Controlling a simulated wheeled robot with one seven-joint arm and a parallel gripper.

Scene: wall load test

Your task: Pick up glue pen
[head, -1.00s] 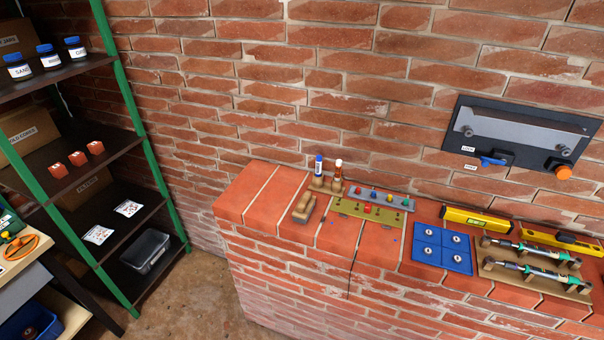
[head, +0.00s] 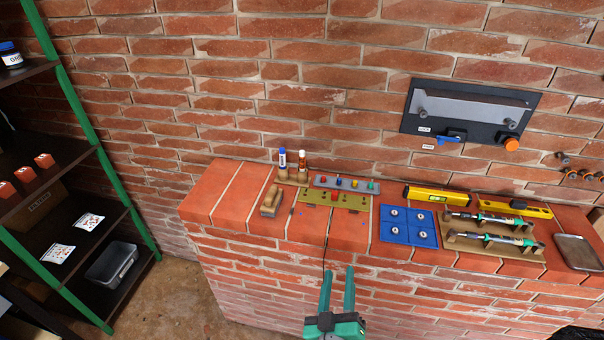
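Two pen-like items stand upright in a wooden holder (head: 293,180) at the back left of the brick ledge. One is a white pen with a blue cap (head: 282,160); the other is a brown-orange pen with a pale top (head: 302,164). Their labels are too small to read, so I cannot tell which is the glue pen. My gripper (head: 338,271) is in front of the ledge, lower in the picture than the pens and right of them. Its two green fingers point up in the picture, apart, with nothing between them.
On the brick ledge (head: 230,205) stand a wooden block (head: 271,201), a grey strip with coloured knobs (head: 325,183), an olive board (head: 310,197), a blue tray (head: 408,237), yellow levels (head: 428,195) and racked tools (head: 487,240). A shelf unit (head: 75,95) stands left.

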